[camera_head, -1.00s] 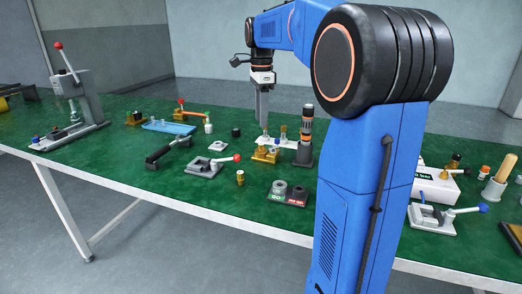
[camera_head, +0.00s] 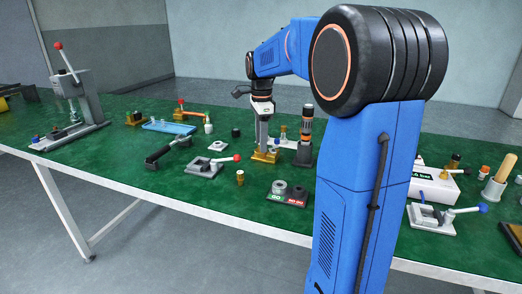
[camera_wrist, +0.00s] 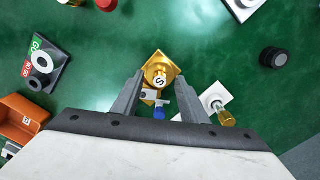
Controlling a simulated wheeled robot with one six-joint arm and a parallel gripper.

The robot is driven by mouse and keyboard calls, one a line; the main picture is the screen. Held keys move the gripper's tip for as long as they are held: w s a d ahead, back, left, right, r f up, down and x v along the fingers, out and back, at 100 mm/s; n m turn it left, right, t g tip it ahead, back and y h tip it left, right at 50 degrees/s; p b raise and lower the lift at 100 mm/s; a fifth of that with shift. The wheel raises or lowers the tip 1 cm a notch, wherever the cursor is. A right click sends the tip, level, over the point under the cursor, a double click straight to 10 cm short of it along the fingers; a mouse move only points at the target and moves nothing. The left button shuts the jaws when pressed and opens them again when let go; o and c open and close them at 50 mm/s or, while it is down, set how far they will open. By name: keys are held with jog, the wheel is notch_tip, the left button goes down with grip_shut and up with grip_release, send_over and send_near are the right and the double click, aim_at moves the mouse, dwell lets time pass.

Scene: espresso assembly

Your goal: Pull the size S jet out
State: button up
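The size S jet (camera_wrist: 160,80) shows in the wrist view as a round brass piece with a white cap marked S. It sits in a square brass fixture (camera_wrist: 155,62), which also shows in the head view (camera_head: 259,157). My gripper (camera_wrist: 158,92) is open, with one finger on each side of the jet and visible gaps beside it. In the head view my gripper (camera_head: 262,145) points straight down just over the fixture, and its fingers hide the jet there. A small blue-tipped lever (camera_wrist: 159,113) sits at the fixture's near side, between the fingers.
A white plate with a brass piece (camera_wrist: 226,117) is close to the right finger. A dark round piece (camera_wrist: 274,58) lies further right. The GO/NO GO gauge block (camera_head: 288,196) is in front. A tall black and orange tool (camera_head: 305,135) stands right of my gripper.

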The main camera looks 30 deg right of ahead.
jog(key=shift+c, duration=0.6)
grip_shut()
jog(key=shift+r, duration=1.15)
dwell(0.7)
jog(key=shift+r, duration=1.35)
jog(key=shift+r, duration=0.1)
jog(key=shift+r, duration=1.4)
